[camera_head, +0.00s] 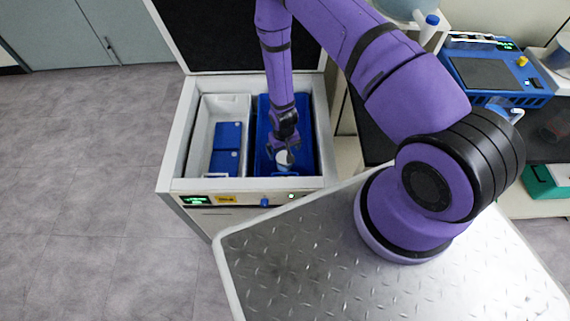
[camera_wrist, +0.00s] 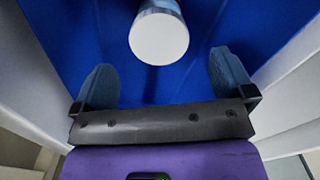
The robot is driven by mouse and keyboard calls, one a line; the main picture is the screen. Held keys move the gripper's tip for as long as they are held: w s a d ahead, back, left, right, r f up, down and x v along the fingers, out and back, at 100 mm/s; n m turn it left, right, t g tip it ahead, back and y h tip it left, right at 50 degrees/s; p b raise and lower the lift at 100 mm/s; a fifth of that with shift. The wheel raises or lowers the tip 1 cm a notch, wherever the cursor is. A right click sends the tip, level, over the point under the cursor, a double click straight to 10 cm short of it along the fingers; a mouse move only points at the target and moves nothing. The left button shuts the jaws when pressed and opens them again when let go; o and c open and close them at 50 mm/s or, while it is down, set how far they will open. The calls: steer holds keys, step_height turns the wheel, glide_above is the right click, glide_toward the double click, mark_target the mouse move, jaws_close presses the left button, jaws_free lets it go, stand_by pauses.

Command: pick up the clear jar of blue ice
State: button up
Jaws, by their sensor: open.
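The jar (camera_head: 284,158) stands in the blue-lined right compartment of the open freeze dryer, and its white round lid faces up. In the wrist view the jar (camera_wrist: 159,38) is at the top centre, with a strip of clear or greyish side showing above the lid; its contents are hard to make out. My gripper (camera_wrist: 163,80) is open, its two dark fingertips apart to the left and right, with the jar just beyond them in the picture. In the head view my gripper (camera_head: 284,143) reaches down into the compartment, partly over the jar.
The freeze dryer's white rim (camera_head: 250,184) and compartment walls surround my gripper closely. The left compartment, a white bin (camera_head: 205,120), holds blue boxes (camera_head: 227,136). The raised dark lid (camera_head: 245,35) stands behind. A bench with a blue instrument (camera_head: 490,72) is at the right.

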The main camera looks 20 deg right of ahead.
mark_target(284, 157)
steer(key=shift+s+f, duration=0.15)
steer(key=shift+f, duration=1.7)
steer(key=shift+s+f, duration=0.15)
steer(key=shift+f, duration=1.7)
steer(key=c, duration=1.1)
steer(key=shift+r, duration=0.15)
steer(key=shift+c, duration=0.2)
